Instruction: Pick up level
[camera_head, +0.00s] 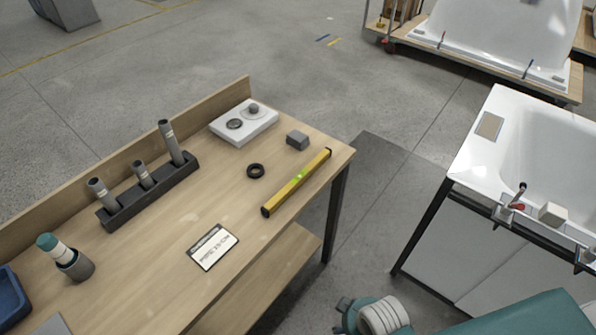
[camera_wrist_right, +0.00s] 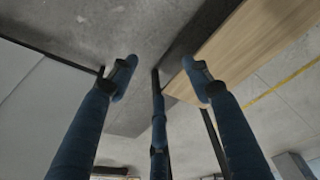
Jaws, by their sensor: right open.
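The level (camera_head: 297,182) is a yellow bar with black ends and a bright green vial. It lies flat near the right edge of the wooden workbench (camera_head: 170,235) in the head view. Pale wood, seemingly the bench (camera_wrist_right: 235,45), shows beyond the right finger. My left gripper is not in view.
A black ring (camera_head: 256,171), a grey block (camera_head: 298,140) and a white label card (camera_head: 212,247) lie near the level. A black holder (camera_head: 150,198) with grey cylinders stands at the back. A white tub shell (camera_head: 500,150) on a dark frame stands right, across a floor gap.

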